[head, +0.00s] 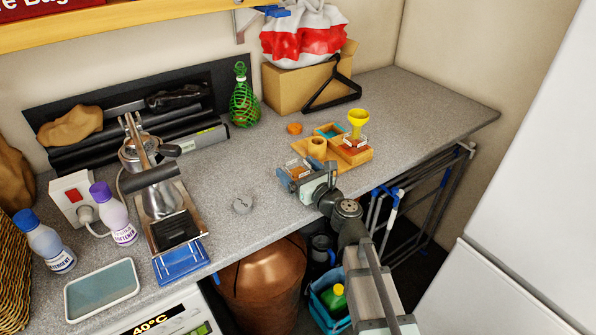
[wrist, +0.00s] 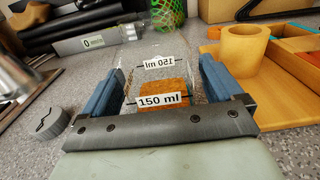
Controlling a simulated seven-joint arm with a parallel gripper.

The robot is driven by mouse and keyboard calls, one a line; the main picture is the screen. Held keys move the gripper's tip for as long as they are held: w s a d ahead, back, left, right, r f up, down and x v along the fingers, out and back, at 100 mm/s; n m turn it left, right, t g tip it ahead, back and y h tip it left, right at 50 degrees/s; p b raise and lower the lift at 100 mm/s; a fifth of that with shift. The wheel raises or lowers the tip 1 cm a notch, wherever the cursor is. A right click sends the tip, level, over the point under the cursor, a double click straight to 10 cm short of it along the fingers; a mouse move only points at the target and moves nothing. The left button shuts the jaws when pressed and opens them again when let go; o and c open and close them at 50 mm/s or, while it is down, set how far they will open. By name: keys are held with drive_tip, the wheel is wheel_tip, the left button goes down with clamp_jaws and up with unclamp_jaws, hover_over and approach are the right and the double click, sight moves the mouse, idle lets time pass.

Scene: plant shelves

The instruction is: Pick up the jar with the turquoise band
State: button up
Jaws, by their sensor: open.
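My gripper (head: 296,175) is low over the counter, just in front of a wooden tray. It is open, with a blue finger on each side of a clear glass vessel (wrist: 150,72) in the wrist view (wrist: 163,85). The glass carries white labels reading 150 ml, and an orange patch shows in or through it. The glass also shows in the head view (head: 300,166), partly hidden by my gripper. I see no turquoise band on it, and I cannot tell whether the fingers touch it. No jar with a turquoise band is clearly visible.
An orange cap (head: 295,128) and a grey round lid (head: 242,204) lie nearby. The counter's right end is clear.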

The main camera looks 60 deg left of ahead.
drive_tip(key=shift+c, duration=0.2)
drive_tip(key=c, duration=1.2)
